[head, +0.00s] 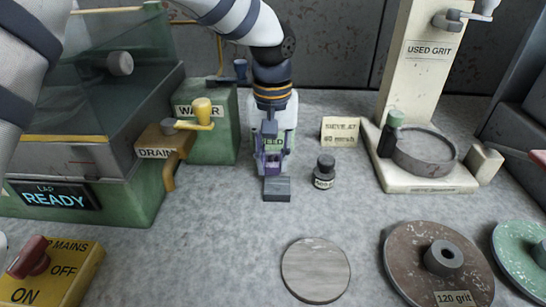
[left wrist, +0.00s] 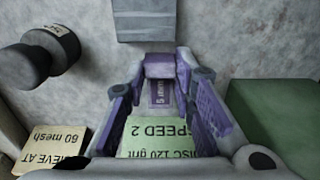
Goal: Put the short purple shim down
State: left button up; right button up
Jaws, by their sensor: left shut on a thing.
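The short purple shim (left wrist: 160,88) carries a "5 mm" style label, partly readable, in the left wrist view. My left gripper (left wrist: 160,80) is shut on it, with a finger on each side. In the head view my left gripper (head: 271,158) points down at the middle of the bench, just behind a flat grey block (head: 277,189). The shim is mostly hidden there among the purple finger parts. The grey block also shows beyond the fingertips in the left wrist view (left wrist: 143,22). I cannot tell whether the shim touches anything below. My right gripper is out of view.
A "SPEED 2" card (left wrist: 160,140) stands behind the gripper. A small dark bottle (head: 324,172) and a sieve sign (head: 340,131) are to the right. The green water box (head: 210,140) is left. A grey disc (head: 316,270) lies in front; bare bench surrounds the block.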

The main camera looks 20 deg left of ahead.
aim_at(276, 166)
pick_arm(q)
jog(key=shift+f, duration=0.15)
jog(key=o, duration=0.9)
jog(key=shift+c, duration=0.2)
notch_tip(276, 166, up, 11)
jog(key=shift+r, duration=0.2)
jog(key=shift+o, duration=0.5)
jog(key=shift+d+r, duration=0.15)
jog(key=shift+r, duration=0.05)
jog(key=f, duration=1.2)
jog(key=shift+s+f, duration=0.15)
jog(key=shift+s, duration=0.1)
